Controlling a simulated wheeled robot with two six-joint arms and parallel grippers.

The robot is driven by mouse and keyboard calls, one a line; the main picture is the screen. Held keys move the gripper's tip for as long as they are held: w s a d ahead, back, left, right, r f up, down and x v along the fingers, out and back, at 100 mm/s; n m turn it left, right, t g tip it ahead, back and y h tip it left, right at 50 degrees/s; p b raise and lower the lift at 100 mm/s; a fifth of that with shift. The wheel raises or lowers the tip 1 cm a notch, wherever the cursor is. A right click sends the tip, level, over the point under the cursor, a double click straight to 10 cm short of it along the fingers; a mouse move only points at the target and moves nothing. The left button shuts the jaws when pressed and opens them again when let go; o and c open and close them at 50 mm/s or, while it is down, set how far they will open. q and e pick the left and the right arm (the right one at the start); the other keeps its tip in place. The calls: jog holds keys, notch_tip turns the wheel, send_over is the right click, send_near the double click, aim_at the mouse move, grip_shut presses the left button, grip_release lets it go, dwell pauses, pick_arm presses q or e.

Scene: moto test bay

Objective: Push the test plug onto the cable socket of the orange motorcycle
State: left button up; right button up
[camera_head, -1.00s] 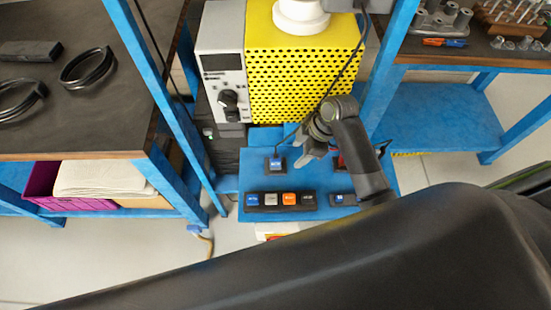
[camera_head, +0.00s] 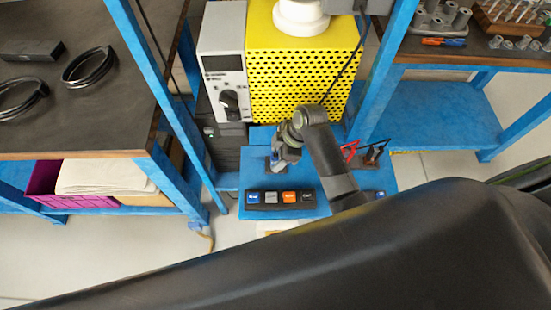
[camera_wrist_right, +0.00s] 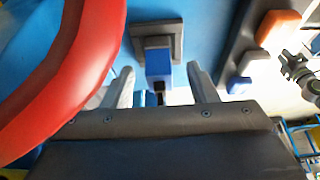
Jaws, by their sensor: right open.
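The test plug appears to be the small blue block (camera_wrist_right: 158,62) seated in a dark square holder (camera_wrist_right: 172,38) on the blue bench in the right wrist view. My right gripper (camera_wrist_right: 160,88) is open, with one finger on each side of the blue block and gaps visible beside it. In the head view my right gripper (camera_head: 282,162) is over the left part of the bench and largely hides the block. My left gripper is not in view. I cannot make out the orange motorcycle or its cable socket.
A yellow perforated box (camera_head: 300,85) and a grey instrument (camera_head: 223,60) stand behind. Red leads (camera_head: 350,150) lie right of my arm. A large dark shape (camera_head: 330,250) fills the foreground.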

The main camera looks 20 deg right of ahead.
jog(key=shift+x, duration=1)
jog(key=shift+c, duration=0.2)
jog(key=c, duration=1)
